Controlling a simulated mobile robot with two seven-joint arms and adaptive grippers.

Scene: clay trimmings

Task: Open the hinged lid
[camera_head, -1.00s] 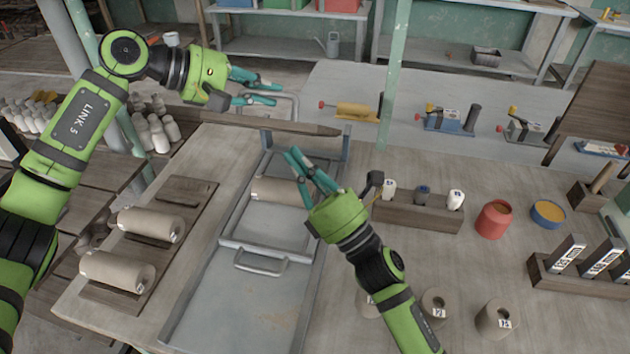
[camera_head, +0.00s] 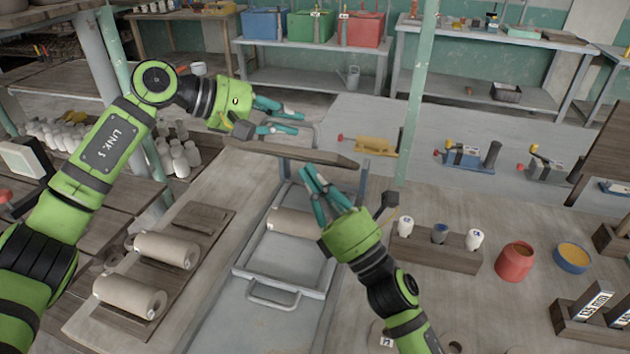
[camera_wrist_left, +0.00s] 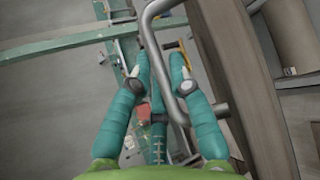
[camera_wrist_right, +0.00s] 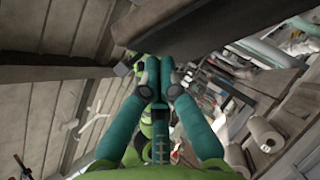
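The dark wooden lid (camera_head: 300,152) stands raised, seen almost edge-on, at the far end of a grey metal frame in the head view. A bent metal handle (camera_wrist_left: 168,60) sticks out from it in the left wrist view. My left gripper (camera_head: 300,123) is at the handle on the lid's far side; its fingers are spread, with the bar beside them. I cannot tell if they touch. My right gripper (camera_head: 306,168) is below the lid's near side, fingertips together, holding nothing visible. The lid's underside (camera_wrist_right: 190,35) is just above its fingers in the right wrist view.
The grey metal frame (camera_head: 322,270) has a front handle and a clay cylinder (camera_head: 290,220) inside. Two clay rolls (camera_head: 130,294) lie on a board at left. A wooden block with small bottles (camera_head: 440,248) and a red pot (camera_head: 514,261) stand at right.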

